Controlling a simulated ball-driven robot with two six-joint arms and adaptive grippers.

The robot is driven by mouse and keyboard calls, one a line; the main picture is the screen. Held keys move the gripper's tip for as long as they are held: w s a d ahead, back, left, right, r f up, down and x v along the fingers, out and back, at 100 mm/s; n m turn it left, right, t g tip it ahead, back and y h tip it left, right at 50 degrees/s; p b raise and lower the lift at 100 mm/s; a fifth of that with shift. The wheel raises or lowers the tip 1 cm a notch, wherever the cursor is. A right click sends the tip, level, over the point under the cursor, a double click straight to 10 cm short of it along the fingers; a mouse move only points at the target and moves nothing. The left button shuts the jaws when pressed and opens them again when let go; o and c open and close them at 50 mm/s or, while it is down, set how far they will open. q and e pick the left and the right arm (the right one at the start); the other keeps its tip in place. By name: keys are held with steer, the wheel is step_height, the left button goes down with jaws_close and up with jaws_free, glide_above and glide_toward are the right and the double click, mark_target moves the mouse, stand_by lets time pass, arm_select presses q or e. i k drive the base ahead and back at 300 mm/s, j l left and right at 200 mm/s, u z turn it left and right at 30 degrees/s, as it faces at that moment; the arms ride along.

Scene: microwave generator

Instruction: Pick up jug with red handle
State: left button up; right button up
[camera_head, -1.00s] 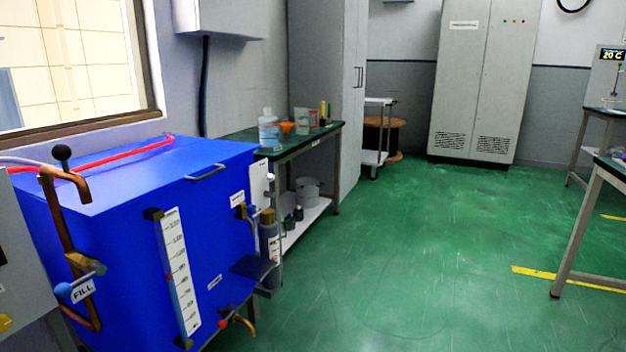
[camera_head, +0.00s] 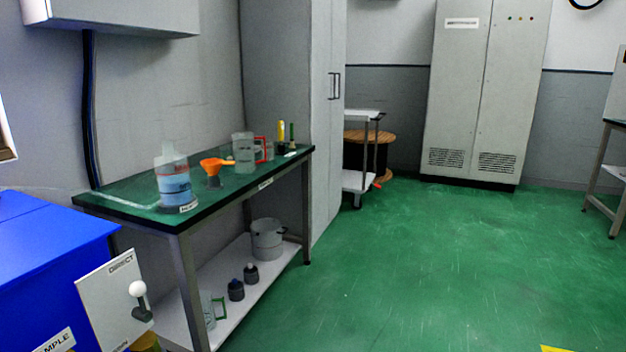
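The jug with the red handle (camera_head: 244,152) stands upright on the green-topped bench (camera_head: 128,188), toward its far end. It is clear, and its red handle (camera_head: 267,147) is on its right side. Another clear vessel seems to stand close behind it, but the overlap makes this hard to tell. An orange funnel (camera_head: 213,167) is just left of the jug. Neither of my grippers shows in the view.
A clear bottle with blue liquid (camera_head: 174,182) stands at the bench's near end. The lower shelf holds a pot (camera_head: 267,240), small dark bottles and a green-handled jug (camera_head: 213,309). A blue tank (camera_head: 45,270) is at lower left. The green floor (camera_head: 400,270) is clear.

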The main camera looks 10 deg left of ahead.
mark_target(243, 142)
steer(key=i+u, duration=0.15)
steer(key=i, duration=0.45)
steer(key=i+l+u, duration=0.2)
steer(key=i, duration=0.4)
